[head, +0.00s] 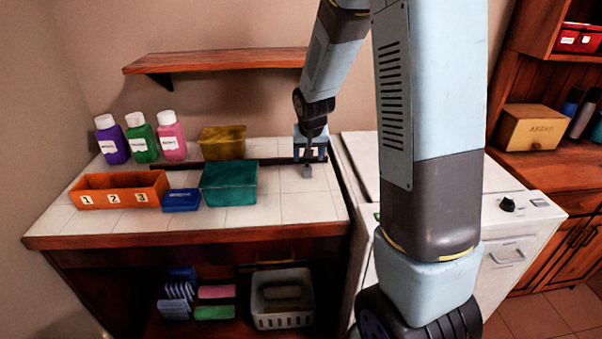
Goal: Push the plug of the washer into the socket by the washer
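The white washer (516,222) stands right of the tiled counter, partly hidden behind my arm. A small grey block, which may be the plug (307,171), sits on the counter tiles near the washer's left side. My gripper (310,160) points down just above and behind this block. Its fingers look spread apart, with nothing clearly held between them. Whether they touch the block is too small to tell. I cannot make out a socket or a cord in this view.
On the tiled counter (247,218) are an orange numbered box (120,189), a blue box (181,200), a teal box (229,183), a yellow box (222,142) and three bottles (139,137). A wooden shelf (215,61) hangs above. The counter's front right is clear.

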